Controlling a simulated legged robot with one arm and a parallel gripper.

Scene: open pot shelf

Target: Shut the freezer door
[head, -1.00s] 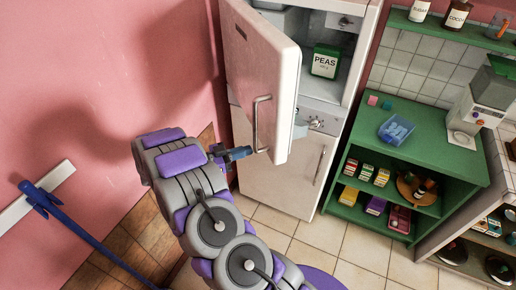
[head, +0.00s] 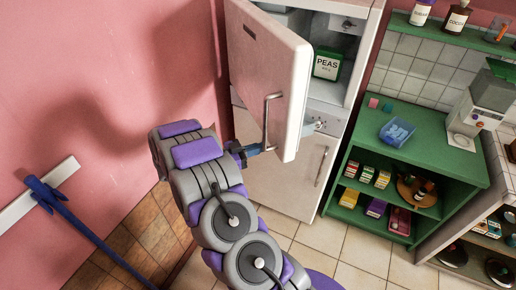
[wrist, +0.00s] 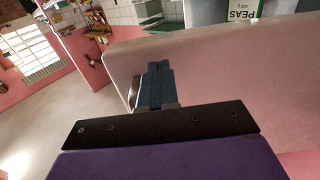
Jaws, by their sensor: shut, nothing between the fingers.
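The white freezer door (head: 262,70) is the upper door of the fridge. It stands partly open, hinged at left, with a metal handle (head: 267,120) on its outer face. Through the gap I see the freezer compartment (head: 324,90) with a green and white PEAS box (head: 327,63). My gripper (head: 250,150) is shut and empty at the outer side of the door, by the lower end of the handle; contact is not clear. In the wrist view the gripper's fingers (wrist: 157,72) are together before the pale door (wrist: 220,75), and the handle is mostly hidden.
A lower fridge door (head: 290,175) is shut. A green shelf unit (head: 440,125) with a blue container (head: 397,132) stands at right. The pink wall (head: 110,70) is at left, with a blue-handled broom (head: 85,232) in front. Tiled floor (head: 345,245) is clear in front.

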